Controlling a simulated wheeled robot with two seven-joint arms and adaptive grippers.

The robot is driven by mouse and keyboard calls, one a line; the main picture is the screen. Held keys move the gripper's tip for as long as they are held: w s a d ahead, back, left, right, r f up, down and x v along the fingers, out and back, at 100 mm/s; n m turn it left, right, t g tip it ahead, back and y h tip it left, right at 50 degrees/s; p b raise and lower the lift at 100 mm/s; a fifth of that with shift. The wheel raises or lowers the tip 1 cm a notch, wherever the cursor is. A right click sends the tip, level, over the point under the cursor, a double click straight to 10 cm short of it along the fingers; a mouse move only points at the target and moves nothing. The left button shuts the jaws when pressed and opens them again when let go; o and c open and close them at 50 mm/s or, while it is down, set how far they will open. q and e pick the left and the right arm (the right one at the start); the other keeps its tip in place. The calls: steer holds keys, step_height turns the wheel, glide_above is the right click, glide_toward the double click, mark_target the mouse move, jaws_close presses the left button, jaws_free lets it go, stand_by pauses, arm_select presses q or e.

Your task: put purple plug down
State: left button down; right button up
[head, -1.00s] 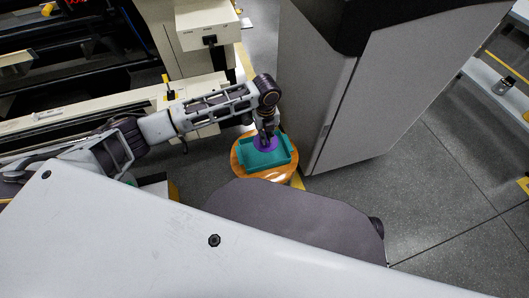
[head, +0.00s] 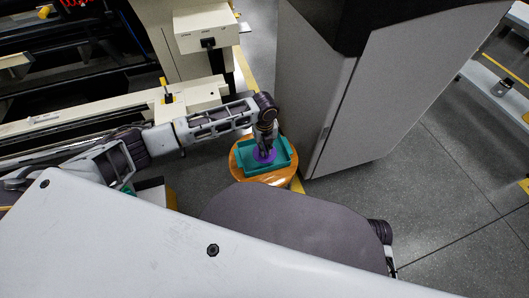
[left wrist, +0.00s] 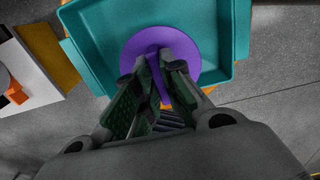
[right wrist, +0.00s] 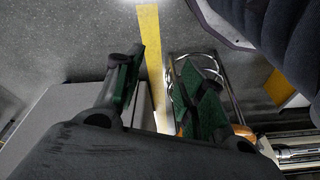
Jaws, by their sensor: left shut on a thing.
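The purple plug (head: 264,155) has a wide round disc and a thin upright part. It also shows in the left wrist view (left wrist: 142,47). My left gripper (head: 265,148) is over it, pointing down, with its fingers (left wrist: 164,84) shut on the thin upright part. The disc is inside the teal tray (head: 247,168), within its rim; I cannot tell whether it touches the tray floor. The tray (left wrist: 100,20) rests on a round wooden stool top (head: 238,172). My right gripper (right wrist: 158,95) shows in the right wrist view, its fingers apart with nothing between them.
A tall grey cabinet (head: 345,110) stands just right of the stool. A cream machine (head: 205,38) with a long rail is behind and left. Open grey floor (head: 435,200) lies to the right, with a shelf (head: 490,85) beyond.

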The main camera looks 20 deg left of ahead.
arm_select(q)
steer(key=shift+f, duration=0.55)
step_height(320, 180, down, 2)
steer(key=shift+f+b, duration=0.15)
steer(key=shift+b, duration=0.4)
steer(key=shift+f, duration=0.1)
steer(key=c, duration=1.5)
jaws_free()
arm_select(e)
steer(key=shift+a+r, duration=0.15)
steer(key=shift+r, duration=0.55)
steer(key=shift+w, duration=0.1)
steer(key=shift+w+r, duration=0.1)
